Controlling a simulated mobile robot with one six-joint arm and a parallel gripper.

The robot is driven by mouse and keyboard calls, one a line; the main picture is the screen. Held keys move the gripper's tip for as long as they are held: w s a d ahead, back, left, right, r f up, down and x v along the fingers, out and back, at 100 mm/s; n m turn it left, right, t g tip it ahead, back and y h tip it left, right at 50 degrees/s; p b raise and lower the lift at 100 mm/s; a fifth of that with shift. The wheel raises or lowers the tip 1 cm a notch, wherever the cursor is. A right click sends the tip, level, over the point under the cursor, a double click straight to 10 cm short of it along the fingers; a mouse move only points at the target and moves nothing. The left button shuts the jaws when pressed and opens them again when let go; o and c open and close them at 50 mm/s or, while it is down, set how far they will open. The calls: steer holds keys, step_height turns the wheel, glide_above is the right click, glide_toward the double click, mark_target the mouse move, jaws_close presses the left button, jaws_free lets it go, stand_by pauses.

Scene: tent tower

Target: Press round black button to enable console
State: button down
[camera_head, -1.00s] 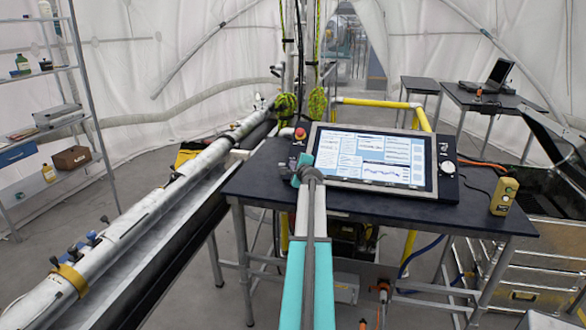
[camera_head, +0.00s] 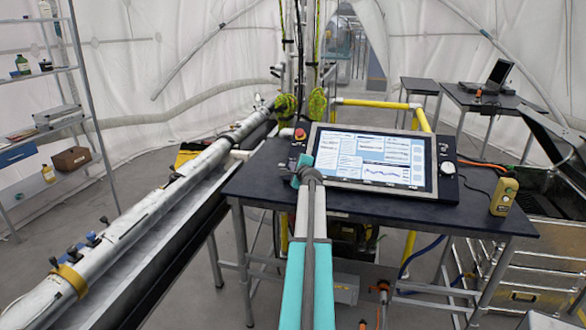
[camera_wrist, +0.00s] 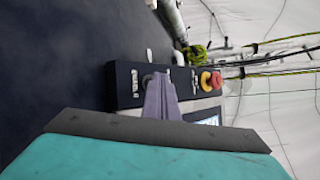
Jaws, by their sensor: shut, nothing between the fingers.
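The console (camera_head: 375,158) with its lit screen lies tilted on the dark table. My gripper (camera_head: 300,163) is at the left side panel of the console, below the red knob (camera_head: 300,134). In the wrist view, my gripper (camera_wrist: 160,95) is shut and empty, its fingertips over the dark panel (camera_wrist: 125,85). A dark round shape, likely the black button (camera_wrist: 148,79), shows partly behind the fingertips. I cannot tell whether they touch it. The red knob on its yellow base also shows in the wrist view (camera_wrist: 214,80), to the right of the fingers.
The dark table (camera_head: 400,210) holds the console and a yellow handheld box (camera_head: 504,196) at its right. A long white tube (camera_head: 130,225) runs along the left. A laptop (camera_head: 492,78) stands on a back table. The table front is mostly clear.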

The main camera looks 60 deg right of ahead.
steer(key=shift+s+a+r+p, duration=0.15)
steer(key=shift+a+r+p, duration=0.2)
steer(key=shift+r, duration=0.2)
steer(key=a+r+p, duration=0.1)
steer(key=r+p, duration=0.1)
steer(key=s+a+r+p, duration=0.1)
steer(key=r, duration=0.1)
steer(key=shift+a, duration=0.35)
stand_by(0.5)
steer(key=shift+s, duration=0.1)
stand_by(0.7)
